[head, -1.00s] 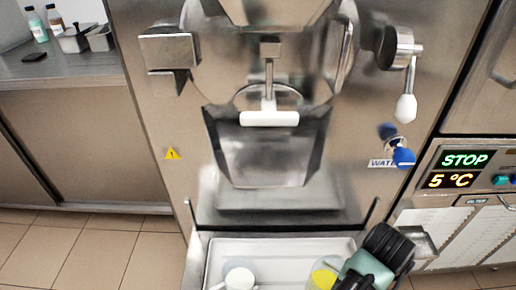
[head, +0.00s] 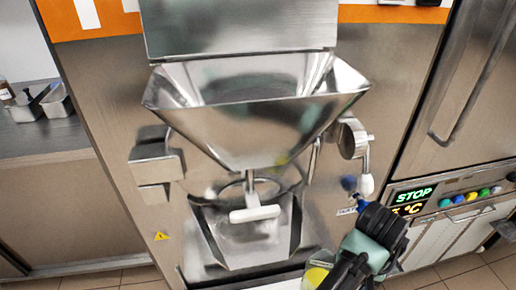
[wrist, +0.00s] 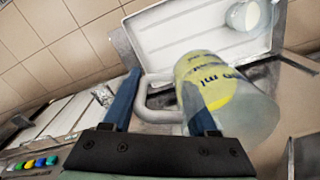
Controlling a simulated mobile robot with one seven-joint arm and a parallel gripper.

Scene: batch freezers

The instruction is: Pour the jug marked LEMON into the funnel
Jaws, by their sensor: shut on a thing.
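A clear jug with a yellow band (wrist: 218,88) is in my gripper's hold; part of it shows at the bottom of the head view (head: 316,276). The band shows "ml" print; I cannot read LEMON on it. My gripper (wrist: 160,85) is shut on the jug's pale handle (wrist: 150,98); in the head view the gripper (head: 340,272) is at the lower right. The wide steel funnel (head: 245,125) is on the machine front, above and left of the jug. The jug's contents are hard to make out.
A white tray (wrist: 185,28) with another whitish container (wrist: 243,15) lies below the jug. A white-handled lever (head: 255,214) and a side lever with a white knob (head: 366,185) stick out from the machine.

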